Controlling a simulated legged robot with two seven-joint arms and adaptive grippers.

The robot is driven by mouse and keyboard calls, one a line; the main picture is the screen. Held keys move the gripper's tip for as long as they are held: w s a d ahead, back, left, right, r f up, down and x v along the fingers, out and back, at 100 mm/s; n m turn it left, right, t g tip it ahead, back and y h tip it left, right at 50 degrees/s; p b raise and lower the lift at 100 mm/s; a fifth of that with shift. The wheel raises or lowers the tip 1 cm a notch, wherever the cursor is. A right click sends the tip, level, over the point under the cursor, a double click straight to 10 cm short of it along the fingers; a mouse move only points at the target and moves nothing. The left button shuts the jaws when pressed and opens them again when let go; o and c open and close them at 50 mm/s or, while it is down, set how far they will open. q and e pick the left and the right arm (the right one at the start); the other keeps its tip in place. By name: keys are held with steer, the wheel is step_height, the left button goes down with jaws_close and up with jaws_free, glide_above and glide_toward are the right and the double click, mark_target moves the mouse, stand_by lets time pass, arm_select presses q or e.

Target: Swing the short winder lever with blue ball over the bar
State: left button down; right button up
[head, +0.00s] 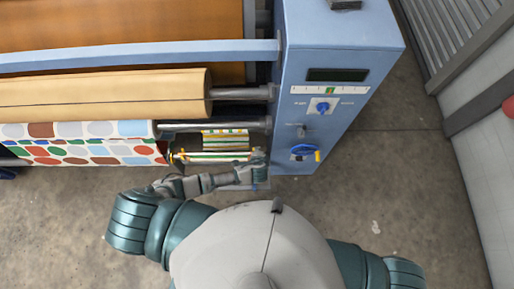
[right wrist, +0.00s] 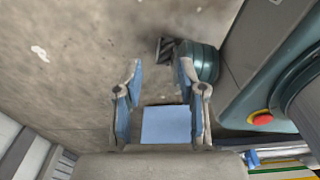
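I cannot make out the short winder lever or its blue ball with certainty in either view. A small dark blue shape (head: 8,173) shows at the left edge below the patterned roll (head: 80,145), too cut off to identify. My left arm reaches right, below the rollers. My left gripper (head: 259,166) is beside the lower left corner of the blue machine cabinet (head: 345,60); its fingers are too small to read. My right gripper (right wrist: 161,95) is open and empty above the concrete floor, its blue-padded fingers apart. It is out of the head view.
A tan roll (head: 110,92) and a blue crossbar (head: 140,54) lie above the patterned roll. The cabinet carries a blue knob (head: 323,106) and a blue handwheel (head: 303,150) with a yellow handle. The floor right of the cabinet is clear up to a grey wall (head: 492,150).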

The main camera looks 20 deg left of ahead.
steer(key=w+a+b, duration=0.2)
steer(key=w+b, duration=0.6)
steer(key=w, duration=0.4)
arm_select(q)
steer(key=shift+s+d+f+t+y+b, duration=0.15)
steer(key=shift+s+f+t+y+b, duration=0.3)
steer(key=shift+f+t+b, duration=0.75)
steer(key=shift+s+d+f+t+y+b, duration=0.1)
steer(key=shift+s+f+t+y+b, duration=0.5)
steer(key=shift+t, duration=1.05)
steer(key=shift+s+d+f+t+y+b, duration=0.15)
steer(key=shift+s+f+t+b, duration=0.15)
steer(key=shift+f+t+b, duration=0.75)
arm_select(e)
steer(key=w+r, duration=0.3)
steer(key=r, duration=0.4)
steer(key=w+a+r+t, duration=0.1)
steer(key=w+r, duration=0.2)
steer(key=r, duration=0.5)
steer(key=shift+w+a+r, duration=0.15)
steer(key=shift+w+r, duration=0.05)
steer(key=shift+w, duration=0.2)
arm_select(q)
steer(key=shift+r+t, duration=0.3)
steer(key=shift+t, duration=0.1)
steer(key=c, duration=1)
jaws_free()
